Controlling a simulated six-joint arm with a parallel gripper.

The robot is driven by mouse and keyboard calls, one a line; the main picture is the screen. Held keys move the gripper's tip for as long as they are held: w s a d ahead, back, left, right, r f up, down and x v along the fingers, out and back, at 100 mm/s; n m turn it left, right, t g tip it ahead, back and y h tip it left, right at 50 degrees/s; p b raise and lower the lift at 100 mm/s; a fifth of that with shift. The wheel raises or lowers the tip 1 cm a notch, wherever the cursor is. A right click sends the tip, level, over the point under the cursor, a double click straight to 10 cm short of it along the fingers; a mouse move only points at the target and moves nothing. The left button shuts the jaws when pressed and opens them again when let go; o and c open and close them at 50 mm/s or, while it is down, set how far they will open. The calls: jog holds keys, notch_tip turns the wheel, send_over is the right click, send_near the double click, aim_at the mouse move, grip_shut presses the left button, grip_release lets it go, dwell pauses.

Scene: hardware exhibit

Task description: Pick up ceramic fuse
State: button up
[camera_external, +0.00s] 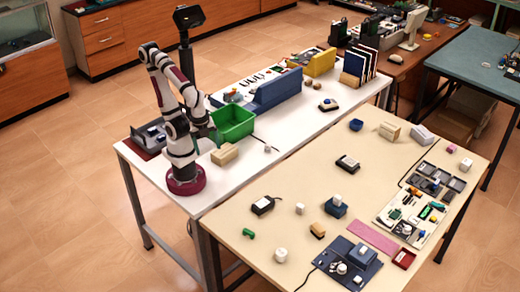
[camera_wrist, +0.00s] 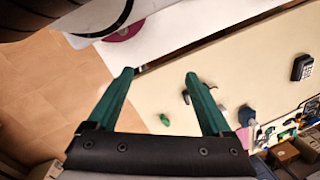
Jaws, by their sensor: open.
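My gripper (camera_wrist: 160,73) is open, with two green fingers apart and nothing between them in the wrist view. I cannot surely tell which thing is the ceramic fuse. Small white pieces on the cream table are possible matches: a round one (camera_external: 281,254) near the front edge and a smaller one (camera_external: 299,208) further back. No clear fuse shows in the wrist view.
The green bin (camera_external: 234,124) and a wooden block (camera_external: 224,154) stand near my arm. A small green piece (camera_external: 248,233) lies on the cream table (camera_external: 225,222); it also shows in the wrist view (camera_wrist: 164,120). A dark blue device (camera_external: 335,268) sits at the front.

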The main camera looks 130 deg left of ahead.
jog(key=w+d+f+n+h, duration=0.2)
jog(key=w+d+n+h, duration=0.25)
jog(key=w+n, duration=0.45)
jog(key=w+d+f+n+h, duration=0.25)
jog(key=w+n+h, duration=0.4)
jog(key=w, duration=0.35)
jog(key=n+t+h, duration=0.1)
jog(key=n+t, duration=0.8)
jog(key=n, duration=0.7)
send_near(281, 259)
jog(key=x, duration=1)
jog(key=shift+w+d+f, duration=0.2)
jog(key=shift+f, duration=0.05)
grip_shut()
